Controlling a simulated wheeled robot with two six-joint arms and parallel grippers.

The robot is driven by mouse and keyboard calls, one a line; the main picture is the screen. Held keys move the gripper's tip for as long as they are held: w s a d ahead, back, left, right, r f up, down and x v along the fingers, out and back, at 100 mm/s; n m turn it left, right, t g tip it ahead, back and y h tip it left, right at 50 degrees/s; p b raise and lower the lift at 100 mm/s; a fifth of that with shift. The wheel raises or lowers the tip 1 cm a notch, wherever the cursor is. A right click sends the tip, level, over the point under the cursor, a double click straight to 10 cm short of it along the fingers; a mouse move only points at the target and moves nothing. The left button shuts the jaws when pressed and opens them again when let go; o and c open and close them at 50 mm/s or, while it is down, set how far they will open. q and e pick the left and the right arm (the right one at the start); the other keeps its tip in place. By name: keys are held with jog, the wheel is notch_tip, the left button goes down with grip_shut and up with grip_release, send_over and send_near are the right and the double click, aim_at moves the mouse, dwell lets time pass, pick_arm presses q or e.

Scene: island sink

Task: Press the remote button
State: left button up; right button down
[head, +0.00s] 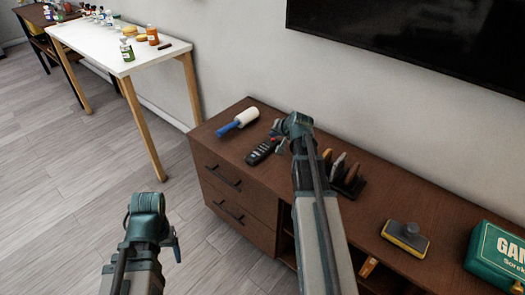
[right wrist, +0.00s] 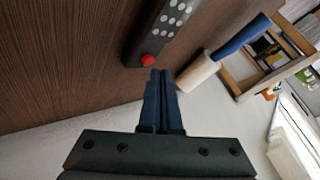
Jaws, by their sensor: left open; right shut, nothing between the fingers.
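A dark remote (head: 262,151) lies on the brown cabinet top. In the right wrist view, the remote (right wrist: 156,32) shows several pale buttons and a red button (right wrist: 148,60) near its end. My right gripper (right wrist: 163,73) is shut and empty, with its fingertips close to the red button and slightly to its right in that view. I cannot tell how high the tips are above it; they appear apart from it. In the head view my right arm stands just right of the remote. My left gripper (head: 175,246) is open, low at the left, away from the cabinet.
A lint roller (head: 238,122) with a blue handle lies left of the remote. A rack of brushes (head: 343,174), a sponge-like block (head: 405,238) and a green game box (head: 499,256) are to the right. A wall-mounted screen (head: 420,35) hangs above. A white table (head: 110,50) stands at the left.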

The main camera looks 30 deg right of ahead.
aim_at(273, 142)
dwell(0.5)
jog(key=shift+f+b, duration=0.45)
jog(key=shift+f, duration=0.1)
dwell(0.4)
jog(key=shift+r+p, duration=0.5)
jog(key=shift+r, duration=0.1)
jog(key=shift+r, duration=0.1)
notch_tip(273, 142, up, 6)
jog(key=p, duration=0.6)
